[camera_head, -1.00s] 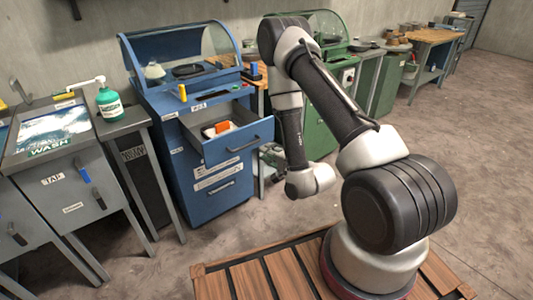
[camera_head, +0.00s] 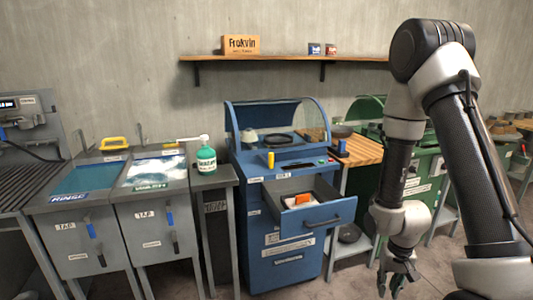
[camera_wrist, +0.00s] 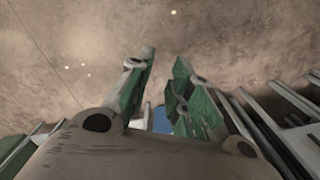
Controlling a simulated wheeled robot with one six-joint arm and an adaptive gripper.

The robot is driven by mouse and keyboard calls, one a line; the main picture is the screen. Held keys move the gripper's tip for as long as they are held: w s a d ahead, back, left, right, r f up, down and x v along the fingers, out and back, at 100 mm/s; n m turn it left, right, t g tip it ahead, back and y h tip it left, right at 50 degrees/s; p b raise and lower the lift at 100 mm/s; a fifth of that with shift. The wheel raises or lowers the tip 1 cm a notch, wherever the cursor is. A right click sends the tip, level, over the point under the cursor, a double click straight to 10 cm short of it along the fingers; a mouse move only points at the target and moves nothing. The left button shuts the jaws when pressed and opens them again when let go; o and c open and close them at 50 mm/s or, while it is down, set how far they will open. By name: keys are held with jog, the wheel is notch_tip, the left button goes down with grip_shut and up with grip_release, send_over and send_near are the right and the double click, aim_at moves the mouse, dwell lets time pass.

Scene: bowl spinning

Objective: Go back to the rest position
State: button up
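My gripper (camera_head: 398,284) hangs low at the right of the head view, at the end of my folded arm. In the wrist view my gripper (camera_wrist: 160,85) has its two green-padded fingers apart, with nothing between them and floor beyond. It is clear of the furniture, in front of the green machine (camera_head: 425,185) and right of the blue machine (camera_head: 285,255). An orange item (camera_head: 302,198) lies in the drawer.
Left of the blue machine stand the wash sink (camera_head: 156,172) and the rinse sink (camera_head: 85,178). A green soap bottle (camera_head: 206,160) stands beside the wash sink. A wooden shelf (camera_head: 285,59) is on the wall. The open drawer juts into the room. Bare floor (camera_wrist: 200,30) lies below my gripper.

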jog(key=s+r+t, duration=0.1)
jog(key=s+r, duration=0.3)
jog(key=r, duration=0.8)
jog(key=s+d+r+n+t, duration=0.1)
jog(key=s+r, duration=0.3)
jog(key=r, duration=0.8)
jog(key=s+r+n+t, duration=0.1)
jog(key=s+r, duration=0.4)
jog(key=r, duration=0.8)
jog(key=shift+d+t, duration=0.2)
jog(key=shift+t, duration=0.5)
